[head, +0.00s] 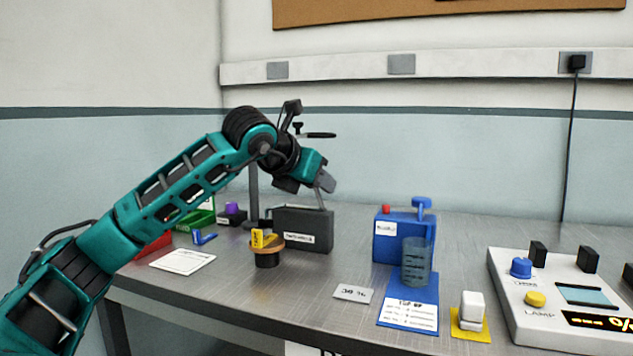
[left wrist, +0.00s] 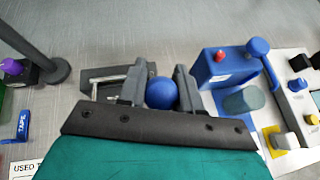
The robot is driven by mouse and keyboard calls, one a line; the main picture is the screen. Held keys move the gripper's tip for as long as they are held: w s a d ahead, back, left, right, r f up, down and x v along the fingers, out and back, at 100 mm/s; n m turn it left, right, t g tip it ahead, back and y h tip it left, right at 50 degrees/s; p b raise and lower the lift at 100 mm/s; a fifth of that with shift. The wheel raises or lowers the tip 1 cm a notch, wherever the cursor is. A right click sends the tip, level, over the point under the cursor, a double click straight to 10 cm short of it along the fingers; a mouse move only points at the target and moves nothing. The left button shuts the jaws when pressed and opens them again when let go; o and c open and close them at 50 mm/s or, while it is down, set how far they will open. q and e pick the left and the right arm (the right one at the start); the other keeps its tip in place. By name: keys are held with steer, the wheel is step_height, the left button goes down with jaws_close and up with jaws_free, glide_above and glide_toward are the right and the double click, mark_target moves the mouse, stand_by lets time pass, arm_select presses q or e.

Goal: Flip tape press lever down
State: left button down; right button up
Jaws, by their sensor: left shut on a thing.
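A dark grey box (head: 302,232) with a white label, apparently the tape press, stands on the table left of centre. The left wrist view also shows this box (left wrist: 97,74). A thin metal rod (head: 320,200) rises from it towards my left gripper (head: 325,184). In the left wrist view, a blue ball knob (left wrist: 161,93) sits between the two grey fingers of my left gripper (left wrist: 158,88), which is shut on it. The knob is hidden by the fingers in the head view. The lever stands raised above the box. My right gripper is not in view.
A black stand with a wooden disc and yellow piece (head: 266,247) is close in front of the box. A blue device (head: 390,244) and a clear blue cylinder (head: 416,264) stand to the right. A white control panel (head: 515,305) is further right. A grey post (head: 252,190) stands behind left.

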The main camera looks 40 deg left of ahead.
arm_select(q)
steer(key=shift+d+f, duration=0.1)
steer(key=shift+f, duration=0.1)
stand_by(0.7)
steer(key=c, duration=1.2)
jaws_free()
steer(key=shift+s, duration=0.1)
steer(key=o, duration=0.4)
steer(key=shift+r, duration=0.1)
steer(key=shift+r, duration=0.1)
steer(key=shift+s+r, duration=0.2)
steer(key=shift+s, duration=0.1)
steer(key=p+v, duration=0.1)
steer(key=v, duration=1.1)
steer(key=shift+f, duration=0.1)
